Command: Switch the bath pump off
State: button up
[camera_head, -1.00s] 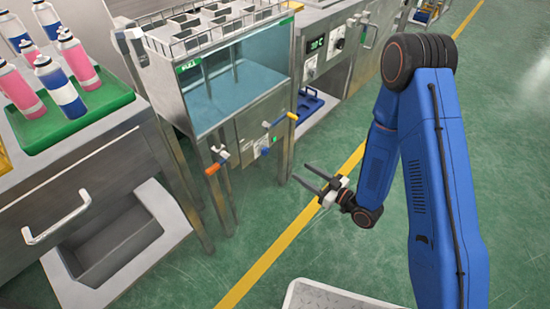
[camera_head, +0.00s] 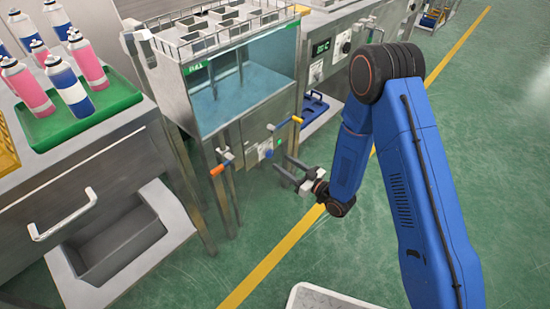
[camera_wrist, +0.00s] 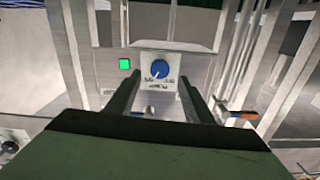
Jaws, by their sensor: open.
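The bath (camera_head: 245,92) is a steel tank with a clear front and blue-green liquid. On the panel below it is a blue pump knob (camera_head: 267,153). In the wrist view the blue knob (camera_wrist: 159,69) sits on a white label plate (camera_wrist: 158,83), its lettering upside down. Its pale pointer mark leans down and slightly left; I cannot read which label it meets. A green light (camera_wrist: 125,64) is lit beside the plate. My gripper (camera_head: 281,164) is open and empty in front of the panel. In the wrist view its fingers (camera_wrist: 160,84) flank the knob, apparently short of it.
An orange-handled valve (camera_head: 217,170) and a yellow handle (camera_head: 297,119) stick out beside the panel. Green floor with a yellow line (camera_head: 265,262) is open in front.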

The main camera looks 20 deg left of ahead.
aim_at(271, 155)
jog(key=shift+x, duration=2.85)
jog(key=c, duration=1)
